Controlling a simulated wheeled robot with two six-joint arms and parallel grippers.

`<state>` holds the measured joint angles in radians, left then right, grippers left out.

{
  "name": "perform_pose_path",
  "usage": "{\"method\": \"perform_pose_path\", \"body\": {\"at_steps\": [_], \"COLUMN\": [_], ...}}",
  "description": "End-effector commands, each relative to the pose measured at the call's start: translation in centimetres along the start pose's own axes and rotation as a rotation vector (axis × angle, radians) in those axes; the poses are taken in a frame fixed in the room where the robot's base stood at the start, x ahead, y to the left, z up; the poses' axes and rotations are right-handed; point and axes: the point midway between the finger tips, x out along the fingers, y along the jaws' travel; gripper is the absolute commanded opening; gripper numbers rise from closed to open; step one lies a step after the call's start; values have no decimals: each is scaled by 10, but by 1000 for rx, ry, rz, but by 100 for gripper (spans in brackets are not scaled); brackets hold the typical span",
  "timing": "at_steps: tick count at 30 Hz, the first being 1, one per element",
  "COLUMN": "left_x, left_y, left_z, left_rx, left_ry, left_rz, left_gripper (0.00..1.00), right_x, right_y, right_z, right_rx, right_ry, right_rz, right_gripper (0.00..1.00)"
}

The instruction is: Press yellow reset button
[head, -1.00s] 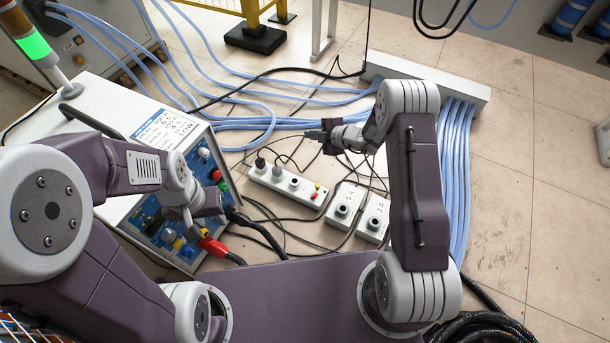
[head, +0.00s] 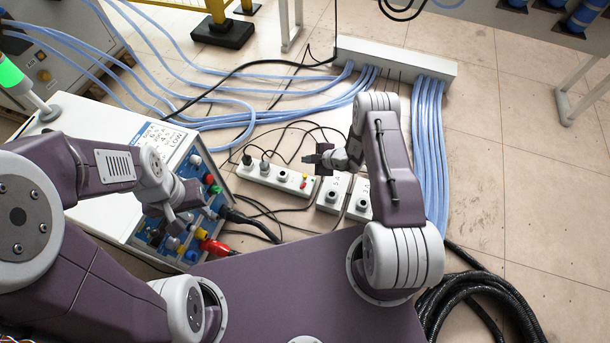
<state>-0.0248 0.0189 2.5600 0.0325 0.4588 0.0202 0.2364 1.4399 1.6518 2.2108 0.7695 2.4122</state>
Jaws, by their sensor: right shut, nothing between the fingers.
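A white strip box (head: 264,174) lies on the floor with dark knobs and small coloured buttons at its right end. A small yellow button (head: 304,177) seems to be there, beside a red one (head: 303,186). My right gripper (head: 312,158) is shut and empty, just beyond that end in the picture; whether it touches anything I cannot tell. The white heater cabinet (head: 88,112) stands at left, with a blue control panel that also has a yellow part (head: 200,234). My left gripper (head: 190,194) is in front of this panel, partly hiding it; its fingers are unclear.
Two grey boxes with round black knobs, one (head: 330,196) and another (head: 360,205), stand right of the strip. A red cable plug (head: 216,247) sits at the panel. Blue hoses (head: 430,150) and black cables cross the floor. The floor at right (head: 500,205) is clear.

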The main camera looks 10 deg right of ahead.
Motion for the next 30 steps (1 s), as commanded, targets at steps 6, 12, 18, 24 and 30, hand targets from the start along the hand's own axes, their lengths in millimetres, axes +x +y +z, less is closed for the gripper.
{"method": "perform_pose_path", "body": {"at_steps": [6,12,18,24,30], "left_x": [28,57,73,73,73], "left_y": [-1,-1,-1,-1,-1], "left_z": [3,6,8,8,8], "left_rx": [0,0,0,0,0], "left_ry": [0,0,0,0,0], "left_rz": [0,0,0,0,0], "left_gripper": [36,36,36,36,36], "right_x": [21,43,57,58,58], "right_y": [-16,-31,-42,-42,-42], "right_z": [15,31,42,42,42], "right_rx": [0,-1,0,0,0], "right_ry": [0,0,0,0,0], "right_rz": [0,0,0,0,0], "right_gripper": [0,0,0,0,0]}}
